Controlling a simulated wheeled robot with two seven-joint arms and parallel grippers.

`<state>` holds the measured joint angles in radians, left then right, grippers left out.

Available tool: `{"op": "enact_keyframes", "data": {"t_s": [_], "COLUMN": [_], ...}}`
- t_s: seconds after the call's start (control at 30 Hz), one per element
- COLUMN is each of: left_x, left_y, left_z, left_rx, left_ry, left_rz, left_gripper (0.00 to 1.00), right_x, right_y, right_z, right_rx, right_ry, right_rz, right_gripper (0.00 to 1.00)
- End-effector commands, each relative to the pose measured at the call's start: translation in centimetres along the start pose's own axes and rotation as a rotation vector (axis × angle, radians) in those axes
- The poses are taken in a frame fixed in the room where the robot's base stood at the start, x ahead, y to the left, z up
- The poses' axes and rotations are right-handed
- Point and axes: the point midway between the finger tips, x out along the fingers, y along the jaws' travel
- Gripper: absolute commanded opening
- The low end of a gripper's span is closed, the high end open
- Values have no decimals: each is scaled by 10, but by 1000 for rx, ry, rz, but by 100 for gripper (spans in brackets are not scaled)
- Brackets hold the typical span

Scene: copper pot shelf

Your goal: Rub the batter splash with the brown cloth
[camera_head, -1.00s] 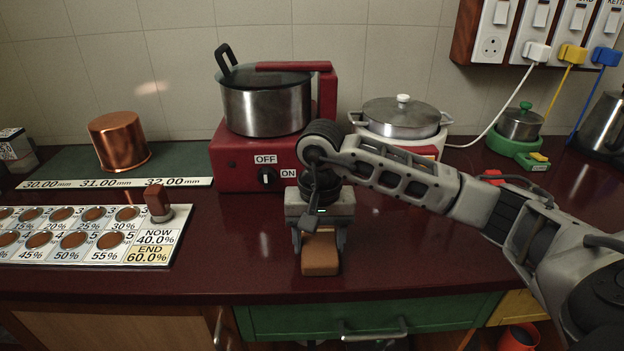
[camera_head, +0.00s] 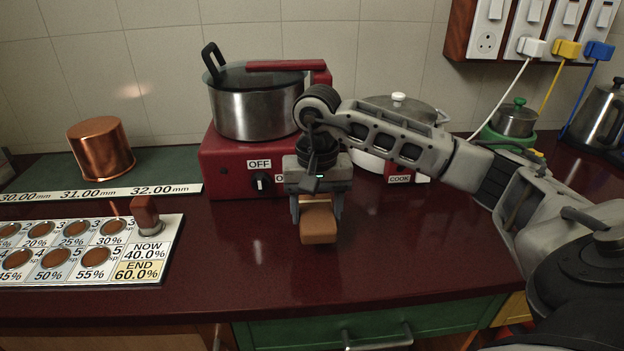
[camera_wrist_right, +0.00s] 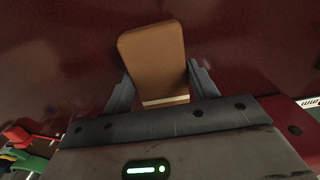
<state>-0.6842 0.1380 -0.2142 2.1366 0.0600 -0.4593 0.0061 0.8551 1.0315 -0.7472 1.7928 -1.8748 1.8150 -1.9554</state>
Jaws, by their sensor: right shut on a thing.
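The brown cloth (camera_head: 318,228) is a folded, block-like brown pad with a pale stripe near one end. My right gripper (camera_head: 317,208) is shut on it and points down over the dark red counter, in front of the red stove. In the right wrist view the cloth (camera_wrist_right: 152,62) sits between the two fingers of the right gripper (camera_wrist_right: 162,88) and sticks out beyond them. I cannot tell for sure whether the cloth touches the counter. I cannot make out a batter splash in either view. My left gripper is not in view.
The red stove (camera_head: 222,172) with a steel pot (camera_head: 255,113) stands behind the gripper. A white cooker (camera_head: 366,160) is partly hidden by my right arm. A label board (camera_head: 75,277) and a copper pot (camera_head: 101,150) are at left. The front counter (camera_head: 400,260) is clear.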

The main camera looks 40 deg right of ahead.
Motion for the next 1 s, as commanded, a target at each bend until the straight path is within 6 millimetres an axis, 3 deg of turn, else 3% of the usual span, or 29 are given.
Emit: {"op": "enact_keyframes", "data": {"t_s": [0.5,1.0], "left_x": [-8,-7], "left_y": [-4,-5], "left_z": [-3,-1], "left_rx": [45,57], "left_ry": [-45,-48], "left_rz": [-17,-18], "left_gripper": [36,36], "right_x": [-49,-51], "right_y": [9,9], "right_z": [0,1], "right_rx": [17,18], "right_ry": [2,1], "right_rz": [0,-1], "right_gripper": [37,37]}}
